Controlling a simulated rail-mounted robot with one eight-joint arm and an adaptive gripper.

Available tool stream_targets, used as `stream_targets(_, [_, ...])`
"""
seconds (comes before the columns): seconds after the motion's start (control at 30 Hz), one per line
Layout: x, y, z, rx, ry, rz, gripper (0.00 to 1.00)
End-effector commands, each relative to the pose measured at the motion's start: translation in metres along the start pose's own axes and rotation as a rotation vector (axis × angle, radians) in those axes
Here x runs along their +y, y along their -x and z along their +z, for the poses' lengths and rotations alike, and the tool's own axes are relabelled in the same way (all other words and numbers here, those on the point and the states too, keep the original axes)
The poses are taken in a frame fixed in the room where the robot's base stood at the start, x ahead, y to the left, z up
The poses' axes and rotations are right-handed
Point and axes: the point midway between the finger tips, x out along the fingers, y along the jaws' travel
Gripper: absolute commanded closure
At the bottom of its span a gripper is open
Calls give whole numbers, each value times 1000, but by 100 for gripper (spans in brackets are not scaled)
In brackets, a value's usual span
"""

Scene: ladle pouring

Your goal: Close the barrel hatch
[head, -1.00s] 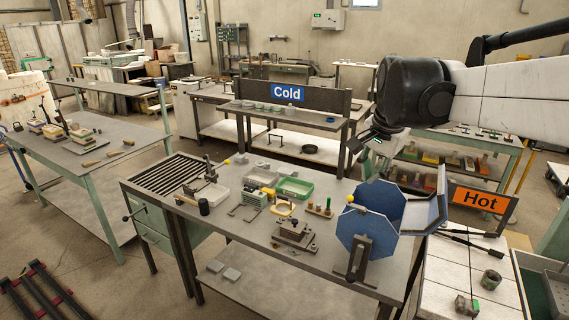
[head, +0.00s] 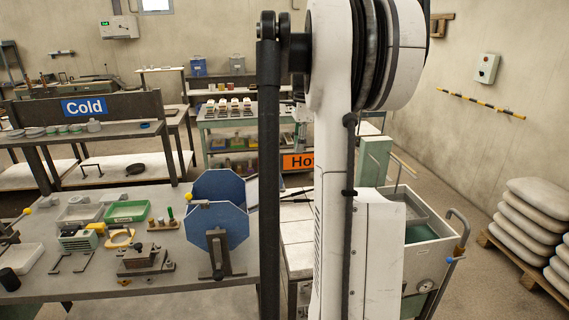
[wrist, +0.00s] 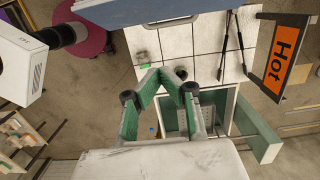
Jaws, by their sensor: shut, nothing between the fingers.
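The blue octagonal barrel (head: 218,228) stands on its stand at the right end of the grey workbench in the head view. Its right side is cut off by my arm, which hides most of the hatch there. My gripper is hidden in the head view.
A white tiled table (wrist: 180,48) with dark long-handled tools lies below the gripper. The orange Hot sign (wrist: 283,55) stands to the right. Trays, including a green tray (head: 127,211), and fixtures crowd the workbench left of the barrel.

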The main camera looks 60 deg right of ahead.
Motion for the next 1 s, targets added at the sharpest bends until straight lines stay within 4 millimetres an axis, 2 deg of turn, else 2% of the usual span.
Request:
stream_targets(0.17, [0,-22,1,0,2,0,100])
stream_targets(0.57, [0,-95,1,0,4,-1,100])
stream_targets(0.73, [1,-86,25,0,7,-1,100])
stream_targets(1.0, [1,-82,39,0,5,-1,100])
